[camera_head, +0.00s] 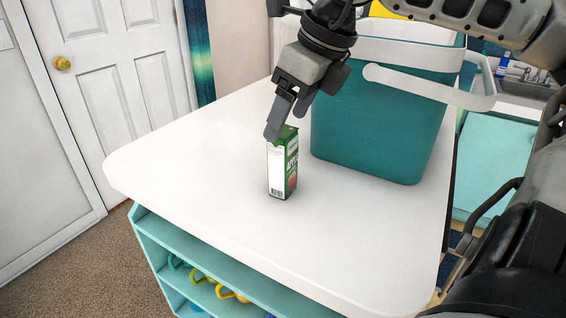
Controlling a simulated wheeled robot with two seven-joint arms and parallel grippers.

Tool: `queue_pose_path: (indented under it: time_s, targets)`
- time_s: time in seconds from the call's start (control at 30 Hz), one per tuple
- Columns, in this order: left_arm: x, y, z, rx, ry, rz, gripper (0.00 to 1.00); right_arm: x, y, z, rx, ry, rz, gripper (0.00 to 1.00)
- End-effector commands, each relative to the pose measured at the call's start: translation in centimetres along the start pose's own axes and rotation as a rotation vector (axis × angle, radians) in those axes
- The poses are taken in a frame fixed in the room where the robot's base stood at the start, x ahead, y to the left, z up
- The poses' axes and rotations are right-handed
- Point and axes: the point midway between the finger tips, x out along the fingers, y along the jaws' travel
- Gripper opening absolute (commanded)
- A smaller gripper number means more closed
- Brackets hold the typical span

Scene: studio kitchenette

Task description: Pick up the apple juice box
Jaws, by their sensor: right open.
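The apple juice box (277,170) is a small upright carton, white on one side and green with a red picture on the other. It stands on the white countertop (200,180). My right gripper (284,124) reaches down from above, with its fingers at the top of the box. One finger overlaps the box's upper left edge in the picture; I cannot tell whether it touches. The gripper is open. My left gripper is not in view.
A large teal cooler (375,125) with a white handle (430,88) stands close behind and right of the box. The counter left of the box is clear. Teal shelves (180,245) with colored items lie below. A white door (115,70) and a sink (520,88) are further back.

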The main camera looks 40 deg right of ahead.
Motion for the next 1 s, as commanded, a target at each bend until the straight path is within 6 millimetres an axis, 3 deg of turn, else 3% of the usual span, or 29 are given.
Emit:
queue_pose_path:
  time_s: [0.3, 0.57, 0.67, 0.83, 1.0]
  targets:
    - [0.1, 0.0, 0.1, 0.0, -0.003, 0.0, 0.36, 4.3, -0.2, -0.4, 0.001, 0.004, 0.002, 0.69]
    - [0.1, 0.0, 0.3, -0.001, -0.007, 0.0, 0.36, 4.6, -0.2, -0.4, 0.001, 0.0, 0.001, 0.69]
    - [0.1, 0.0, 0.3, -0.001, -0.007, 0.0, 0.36, 4.6, -0.2, -0.4, 0.001, 0.0, 0.001, 0.47]
    - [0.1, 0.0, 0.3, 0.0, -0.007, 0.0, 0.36, 4.6, -0.2, -0.4, 0.001, 0.0, 0.001, 0.01]
    - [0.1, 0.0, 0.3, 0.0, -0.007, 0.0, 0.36, 4.5, -0.2, -0.3, 0.001, -0.001, 0.0, 0.01]
